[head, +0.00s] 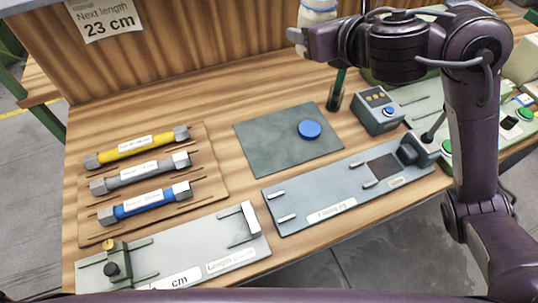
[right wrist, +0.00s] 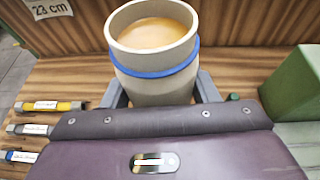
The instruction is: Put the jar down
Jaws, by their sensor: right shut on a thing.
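The jar (right wrist: 153,80) is a pale, open-topped cylinder with a blue band and tan contents. My right gripper (right wrist: 162,90) is shut around its lower part, one grey finger on each side. The jar looks upright, and its base is hidden in the wrist view. In the head view, the jar (head: 318,8) is cut off by the top edge, held up above the back of the table by the right gripper (head: 303,38). My left gripper is out of view.
A dark green mat (head: 265,150) with a round blue disc (head: 309,129) lies mid-table. A rack holds yellow, grey and blue tools (head: 140,203) at left. Flat fixtures (head: 330,210) lie in front. A button box (head: 377,112) and a dark green upright holder (head: 335,98) stand right of the mat.

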